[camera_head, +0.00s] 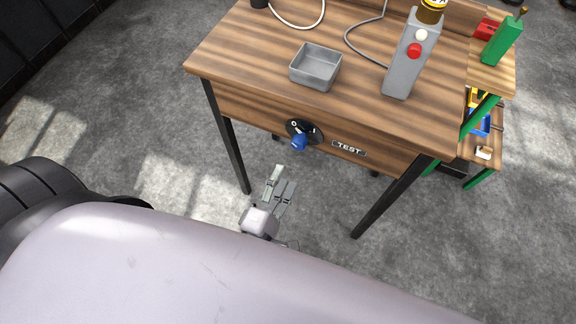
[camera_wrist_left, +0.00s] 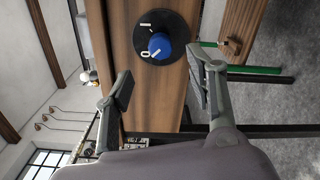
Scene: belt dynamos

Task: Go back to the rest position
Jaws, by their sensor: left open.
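My left gripper (camera_head: 279,190) is open and empty in the head view, low in front of the wooden test table (camera_head: 230,55). In the left wrist view its two fingers (camera_wrist_left: 160,98) stand apart, with the table's front panel beyond them. A blue rotary knob (camera_head: 299,143) on a black dial sits on that front panel, ahead of the gripper and apart from it. The knob (camera_wrist_left: 160,46) also shows in the left wrist view, past the fingertips. My right gripper is not in view.
A grey tray (camera_head: 316,67) and a grey box with red and white buttons (camera_head: 408,60) stand on the table. A TEST label (camera_head: 349,149) is on the front panel. A side shelf with a green tool (camera_head: 503,39) stands at the right. The grey floor (camera_head: 130,110) left of the table is clear.

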